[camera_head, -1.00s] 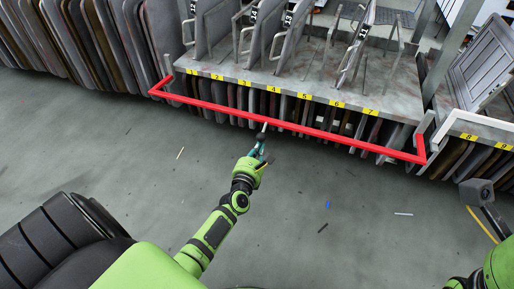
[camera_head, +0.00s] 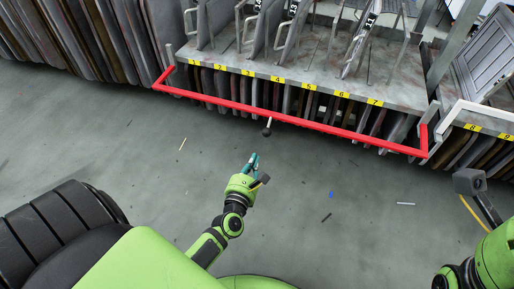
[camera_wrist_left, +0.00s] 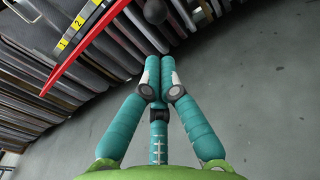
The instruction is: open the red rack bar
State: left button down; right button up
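The red rack bar (camera_head: 330,130) runs across the front of the numbered rack, with short end arms joining the rack's posts at both sides. A short handle with a dark ball knob (camera_head: 267,131) hangs from its middle. The bar also shows in the left wrist view (camera_wrist_left: 80,52), with the ball knob (camera_wrist_left: 155,11) at the top edge. My left gripper (camera_head: 254,160) is below and apart from the knob. In the left wrist view its teal fingers (camera_wrist_left: 158,68) meet at the tips with nothing between them.
The rack shelf (camera_head: 225,60) carries upright grey panels above yellow number labels. A white bar (camera_head: 480,110) fronts the neighbouring rack at right. Dark panels (camera_head: 60,35) stand at the upper left. The floor (camera_head: 330,220) before the rack is open, with small scraps.

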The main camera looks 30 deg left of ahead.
pick_arm(q)
jog(key=shift+s+d+r, duration=0.1)
jog(key=shift+s, duration=0.2)
